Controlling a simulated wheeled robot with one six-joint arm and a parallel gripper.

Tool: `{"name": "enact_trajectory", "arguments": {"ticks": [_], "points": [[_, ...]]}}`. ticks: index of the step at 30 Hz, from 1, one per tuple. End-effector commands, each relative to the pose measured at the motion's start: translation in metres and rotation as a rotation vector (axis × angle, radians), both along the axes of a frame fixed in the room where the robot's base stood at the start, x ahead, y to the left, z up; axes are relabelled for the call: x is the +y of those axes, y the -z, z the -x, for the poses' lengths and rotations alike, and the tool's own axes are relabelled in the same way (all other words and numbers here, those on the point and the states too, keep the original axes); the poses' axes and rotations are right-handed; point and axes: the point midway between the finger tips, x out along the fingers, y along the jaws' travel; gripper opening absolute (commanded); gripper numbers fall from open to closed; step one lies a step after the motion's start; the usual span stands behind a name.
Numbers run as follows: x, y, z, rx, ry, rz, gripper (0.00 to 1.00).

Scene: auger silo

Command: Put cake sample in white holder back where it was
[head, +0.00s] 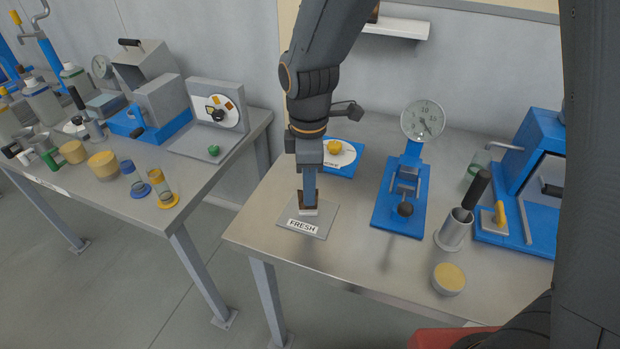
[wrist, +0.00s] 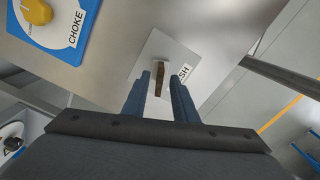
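The cake sample is a thin brown slab (wrist: 160,80) standing upright in a small white holder (head: 310,212). The holder is on a grey plate (head: 322,221) labelled FRESH, near the front left of the right-hand table. My gripper (head: 309,194) points down over the plate. In the wrist view its two blue fingers (wrist: 160,80) stand apart, one on each side of the slab, with gaps between. The gripper looks open. In the head view the fingers partly hide the slab, and the holder's lower part is hard to make out.
A blue CHOKE dial panel (head: 350,166) lies behind the plate. A blue gauge stand (head: 384,207), metal cup (head: 453,232) and bowl (head: 448,280) are to the right. The left table (head: 222,147) holds jars and equipment. Bare tabletop lies around the plate.

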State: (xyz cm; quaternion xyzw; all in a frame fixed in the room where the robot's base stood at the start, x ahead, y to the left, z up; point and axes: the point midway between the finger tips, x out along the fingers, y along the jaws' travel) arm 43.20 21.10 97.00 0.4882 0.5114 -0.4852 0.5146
Motion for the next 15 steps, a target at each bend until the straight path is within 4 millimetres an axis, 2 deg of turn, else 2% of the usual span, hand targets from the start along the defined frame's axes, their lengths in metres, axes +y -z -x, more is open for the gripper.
{"name": "enact_trajectory", "arguments": {"ticks": [5,8,15], "points": [[0.001,-0.015,-0.001,-0.004,0.0,-0.002,0.26],[0.001,-0.031,-0.001,-0.005,0.0,-0.002,0.26],[0.001,-0.08,-0.001,-0.007,0.0,-0.003,0.26]]}}
